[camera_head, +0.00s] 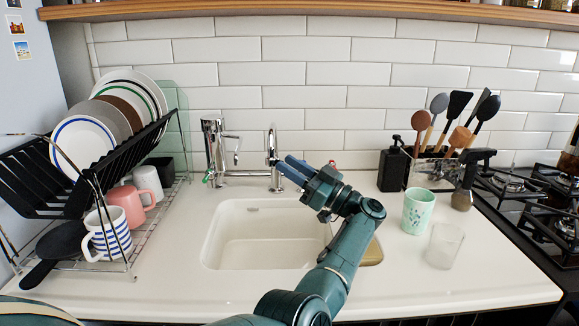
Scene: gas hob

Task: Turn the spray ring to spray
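A chrome tap (273,147) stands behind the sink, its upright part at the middle of the back edge. A ring on it is too small to make out.
The white sink (212,255) lies below the arm. A larger chrome fixture (213,140) stands left of the tap. A dish rack (130,262) fills the left side. A black bottle (392,170), a green cup (418,211) and a clear glass (444,246) stand at right.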

